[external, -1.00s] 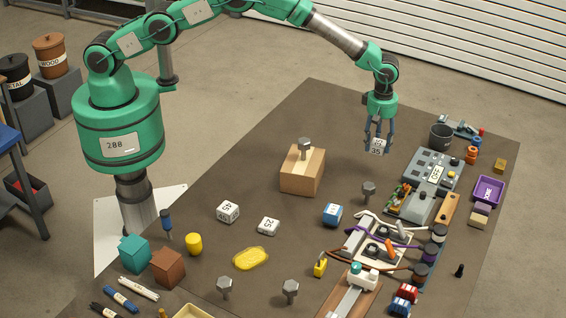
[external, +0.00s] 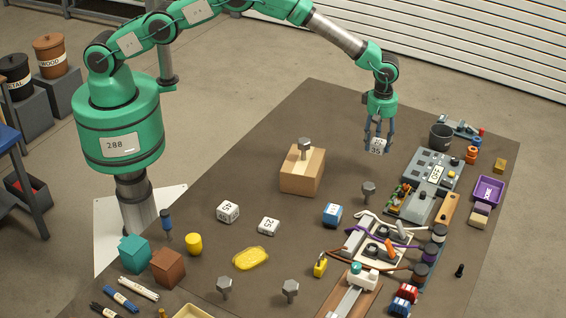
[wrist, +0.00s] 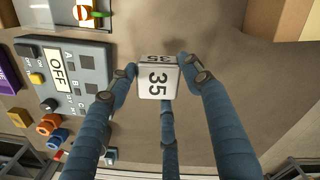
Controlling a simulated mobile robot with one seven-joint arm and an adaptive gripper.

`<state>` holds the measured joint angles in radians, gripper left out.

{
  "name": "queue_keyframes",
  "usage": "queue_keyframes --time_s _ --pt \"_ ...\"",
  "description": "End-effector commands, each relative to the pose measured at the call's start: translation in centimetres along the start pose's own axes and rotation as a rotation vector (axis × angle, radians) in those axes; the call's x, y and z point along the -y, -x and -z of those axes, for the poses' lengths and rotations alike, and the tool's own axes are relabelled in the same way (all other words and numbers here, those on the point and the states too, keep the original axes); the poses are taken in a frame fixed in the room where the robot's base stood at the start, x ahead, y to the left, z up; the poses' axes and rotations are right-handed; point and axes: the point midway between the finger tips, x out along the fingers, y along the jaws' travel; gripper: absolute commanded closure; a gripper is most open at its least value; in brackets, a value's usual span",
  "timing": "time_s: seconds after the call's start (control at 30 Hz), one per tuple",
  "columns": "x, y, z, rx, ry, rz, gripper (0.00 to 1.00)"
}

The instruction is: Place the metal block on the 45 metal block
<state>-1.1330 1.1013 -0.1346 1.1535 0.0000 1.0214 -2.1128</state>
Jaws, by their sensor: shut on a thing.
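My gripper (external: 378,138) is shut on a pale cube marked 35 (external: 376,146), held above the far right part of the table. A pale cube (external: 228,212) with a number that looks like 45 or 15 sits on the table at the middle left, well away from my gripper. A flatter pale block marked 25 (external: 268,227) lies to its right. Which one is the 45 block is hard to read.
A wooden block with a bolt (external: 302,170) stands left of my gripper. Bare table lies around the pale blocks.

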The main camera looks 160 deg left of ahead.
Motion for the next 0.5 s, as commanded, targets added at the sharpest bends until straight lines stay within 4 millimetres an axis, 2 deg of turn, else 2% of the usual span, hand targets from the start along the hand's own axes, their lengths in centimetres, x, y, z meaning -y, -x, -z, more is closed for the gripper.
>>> queue_keyframes --time_s 0.27,0.5 --pt "2.1 0.4 -1.1 0.001 -0.020 -0.002 0.86" --pt "6.9 0.9 -2.8 0.001 -0.060 -0.001 0.86"
